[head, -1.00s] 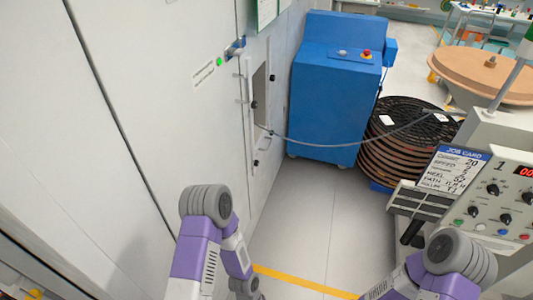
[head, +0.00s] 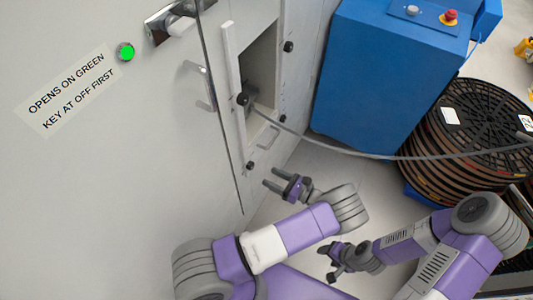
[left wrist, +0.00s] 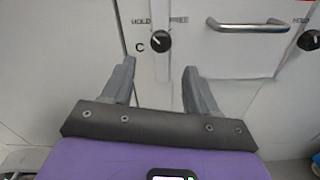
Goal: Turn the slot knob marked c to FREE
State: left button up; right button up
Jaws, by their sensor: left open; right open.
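The knob marked C (left wrist: 160,40) is a round black knob on a pale panel in the left wrist view. HOLD is printed at its upper left and FREE at its upper right. Its small light mark seems to point up and left, toward HOLD. My left gripper (left wrist: 159,68) is open, its two fingers apart below the knob, with nothing between them. In the head view my left gripper (head: 271,178) is near the cabinet's lower side. Several small black knobs show there, but I cannot tell which is C. My right gripper (head: 329,262) is open and empty, low over the floor.
A metal handle (left wrist: 248,27) and another black knob (left wrist: 309,40) are right of C. A grey cable (head: 400,157) runs from the cabinet opening (head: 262,70) past a blue machine (head: 385,85) toward stacked black reels (head: 480,130). A green light (head: 125,52) glows on the cabinet.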

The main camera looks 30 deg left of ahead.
aim_at(253, 167)
pick_arm(q)
jog(key=a, duration=0.2)
jog(key=a+b, duration=0.1)
jog(key=a, duration=0.4)
jog(key=shift+w+a+r, duration=0.15)
jog(key=shift+w+r, duration=0.05)
jog(key=shift+w, duration=0.15)
jog(key=shift+c, duration=0.2)
jog(key=c, duration=1)
